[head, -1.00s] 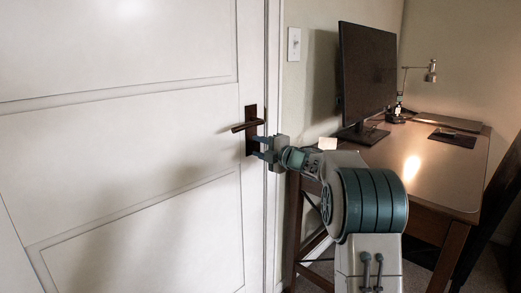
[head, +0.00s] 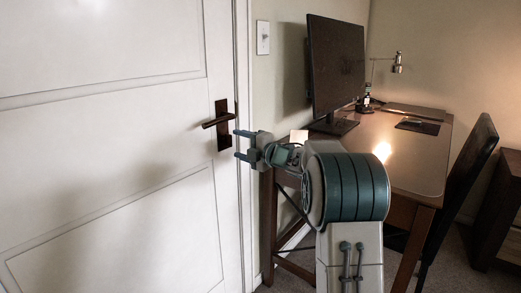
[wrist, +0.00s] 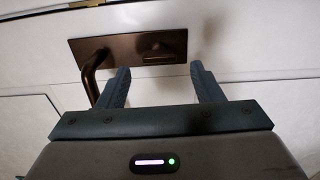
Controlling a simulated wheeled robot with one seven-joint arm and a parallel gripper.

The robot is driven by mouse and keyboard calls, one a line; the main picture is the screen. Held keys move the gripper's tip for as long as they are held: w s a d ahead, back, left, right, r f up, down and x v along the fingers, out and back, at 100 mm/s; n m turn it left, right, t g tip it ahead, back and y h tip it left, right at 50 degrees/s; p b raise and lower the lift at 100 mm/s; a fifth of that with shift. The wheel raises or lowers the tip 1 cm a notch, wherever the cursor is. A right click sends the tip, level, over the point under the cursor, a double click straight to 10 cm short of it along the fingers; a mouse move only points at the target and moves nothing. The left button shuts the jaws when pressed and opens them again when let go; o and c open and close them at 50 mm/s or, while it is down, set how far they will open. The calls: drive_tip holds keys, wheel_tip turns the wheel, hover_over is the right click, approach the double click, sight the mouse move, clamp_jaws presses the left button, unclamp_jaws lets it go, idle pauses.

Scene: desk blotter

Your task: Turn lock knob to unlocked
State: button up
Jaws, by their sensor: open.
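A white panelled door (head: 110,130) fills the left of the head view. It carries a dark bronze plate (head: 224,140) with a lever handle (head: 212,122) pointing left. In the wrist view the plate (wrist: 118,50) lies across the top, with the lever (wrist: 90,72) at its left end. A small lock knob (wrist: 157,47) seems to show on the plate right of the lever, between my fingers in the picture; its angle is hard to tell. My gripper (head: 238,144) is open and empty, just right of the plate, with a gap to it.
A wooden desk (head: 402,160) with a monitor (head: 335,68) and a lamp (head: 397,66) stands right of the door. A dark chair (head: 468,175) is at its right side. A light switch (head: 263,37) is on the wall.

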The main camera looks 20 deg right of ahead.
drive_tip(key=p+v, duration=0.1)
drive_tip(key=v, duration=0.8)
drive_tip(key=shift+s+d, duration=0.25)
drive_tip(key=shift+s, duration=0.05)
drive_tip(key=shift+r, duration=0.1)
drive_tip(key=s+d+r+m+h+p, duration=0.1)
drive_tip(key=s+r+m+h+p, duration=0.3)
drive_tip(key=r+m+h+p, duration=0.3)
drive_tip(key=s+r+m+h+p, duration=0.3)
drive_tip(key=r+m+h+p, duration=0.2)
drive_tip(key=r+m+p, duration=0.35)
drive_tip(key=s+a+m+g+p, duration=0.3)
drive_tip(key=s+g+p, duration=0.1)
drive_tip(key=s, duration=0.6)
drive_tip(key=s+a+m+g+y+p, duration=0.1)
drive_tip(key=s+a+m+g+p, duration=0.2)
drive_tip(key=s+p, duration=0.3)
drive_tip(key=s+a+m+g+p, duration=0.3)
drive_tip(key=s+p, duration=0.3)
drive_tip(key=s, duration=0.7)
drive_tip(key=shift+s+r+m+g, duration=0.35)
drive_tip(key=shift+m+g, duration=0.2)
drive_tip(key=shift+g, duration=0.35)
